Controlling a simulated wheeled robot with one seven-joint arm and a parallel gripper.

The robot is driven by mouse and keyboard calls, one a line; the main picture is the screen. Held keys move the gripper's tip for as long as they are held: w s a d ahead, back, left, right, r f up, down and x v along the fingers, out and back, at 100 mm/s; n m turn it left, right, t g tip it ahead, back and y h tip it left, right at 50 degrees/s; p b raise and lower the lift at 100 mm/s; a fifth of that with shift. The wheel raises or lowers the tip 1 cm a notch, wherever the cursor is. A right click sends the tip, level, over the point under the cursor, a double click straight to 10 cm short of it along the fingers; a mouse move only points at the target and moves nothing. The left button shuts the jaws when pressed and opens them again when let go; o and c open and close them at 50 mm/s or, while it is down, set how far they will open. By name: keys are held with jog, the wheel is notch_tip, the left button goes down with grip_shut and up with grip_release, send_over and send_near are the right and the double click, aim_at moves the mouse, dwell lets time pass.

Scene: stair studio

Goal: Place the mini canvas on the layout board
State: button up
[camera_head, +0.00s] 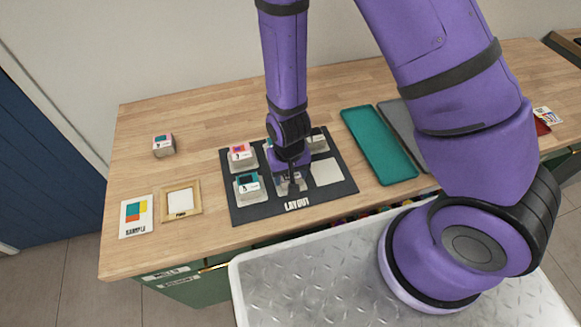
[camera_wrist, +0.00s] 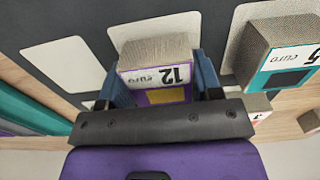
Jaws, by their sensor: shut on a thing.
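My gripper (camera_head: 289,172) points down over the front middle of the dark layout board (camera_head: 342,196). In the wrist view my gripper (camera_wrist: 157,78) is shut on a small grey block (camera_wrist: 158,50) with a purple and yellow face and a "12 euro" label, apparently the mini canvas. The block is in or just over the front middle white square (camera_wrist: 150,22). I cannot tell whether it touches the board. In the head view it is mostly hidden by my gripper. A bare white square (camera_head: 326,172) is beside it, at the front right.
Similar blocks stand on the board: a teal one (camera_head: 249,186), a pink one (camera_head: 241,157) and one at back right (camera_head: 317,141). Another block (camera_head: 163,146) stands on bare wood at left. A sample card (camera_head: 136,216), wooden frame (camera_head: 180,200) and teal tray (camera_head: 378,145) flank the board.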

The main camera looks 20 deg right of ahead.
jog(key=shift+f, duration=0.15)
jog(key=o, duration=0.9)
notch_tip(320, 180, up, 12)
dwell(0.5)
jog(key=shift+r, duration=0.2)
jog(key=d+r+t+y, duration=0.1)
jog(key=d+r, duration=0.3)
jog(key=r, duration=0.5)
jog(key=d+r+t, duration=0.1)
jog(key=d+r, duration=0.3)
jog(key=r, duration=0.5)
jog(key=s+d+r+t, duration=0.1)
jog(key=s+d+r, duration=0.4)
jog(key=r, duration=0.2)
jog(key=s+d+r+t+h, duration=0.1)
jog(key=s+d+r+t, duration=0.1)
jog(key=s+d+r, duration=0.2)
notch_tip(320, 180, up, 3)
jog(key=shift+s+d+f, duration=0.1)
jog(key=shift+s+d, duration=0.3)
jog(key=shift+s, duration=0.65)
